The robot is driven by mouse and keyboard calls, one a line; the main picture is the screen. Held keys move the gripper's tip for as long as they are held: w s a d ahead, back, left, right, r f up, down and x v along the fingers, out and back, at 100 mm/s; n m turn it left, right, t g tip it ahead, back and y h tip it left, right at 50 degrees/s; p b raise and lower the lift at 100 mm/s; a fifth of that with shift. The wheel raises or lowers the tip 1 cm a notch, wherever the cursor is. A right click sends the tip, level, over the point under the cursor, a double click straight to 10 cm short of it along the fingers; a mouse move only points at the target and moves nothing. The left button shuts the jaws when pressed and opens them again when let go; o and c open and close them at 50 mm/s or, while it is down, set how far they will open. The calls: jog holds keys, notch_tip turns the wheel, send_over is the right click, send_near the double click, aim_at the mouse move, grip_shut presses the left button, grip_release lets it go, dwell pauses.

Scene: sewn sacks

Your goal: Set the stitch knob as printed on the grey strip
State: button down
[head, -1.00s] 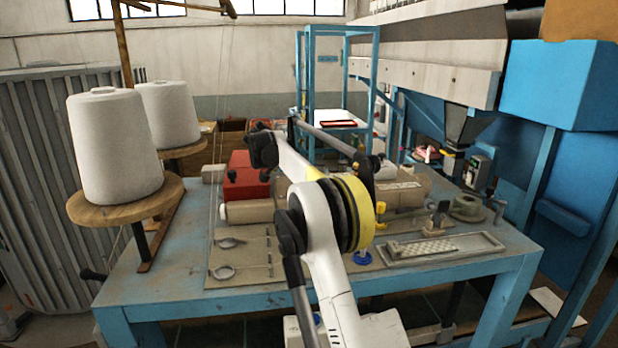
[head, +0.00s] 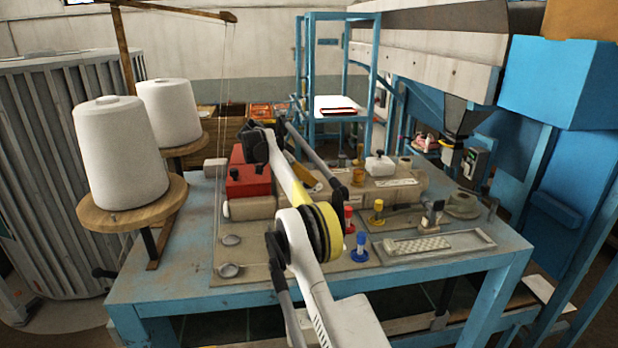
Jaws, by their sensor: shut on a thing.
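Three small upright knob-topped pieces stand on the table: a red one (head: 349,217), a yellow one (head: 377,212) and a blue one (head: 360,248). A white block with a black knob (head: 379,163) sits behind them on a beige machine body. A pale printed strip (head: 396,182) lies on that body's front; its print is too small to read. I cannot tell which piece is the stitch knob, or whether this is the grey strip. My arm crosses the middle of the view. My gripper cannot be made out; arm links hide what lies behind them.
A red box (head: 249,178) stands left of my arm. Two white thread cones (head: 122,155) rest on wooden discs at the left. A shallow tray (head: 470,240) holding a pale strip lies at the table's right front. The blue table's (head: 160,285) left front is bare.

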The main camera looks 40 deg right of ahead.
jog(key=shift+f, duration=0.1)
jog(key=c, duration=1)
grip_release()
jog(key=shift+f+n+b, duration=0.1)
jog(key=shift+n+b, duration=0.2)
jog(key=shift+b, duration=0.45)
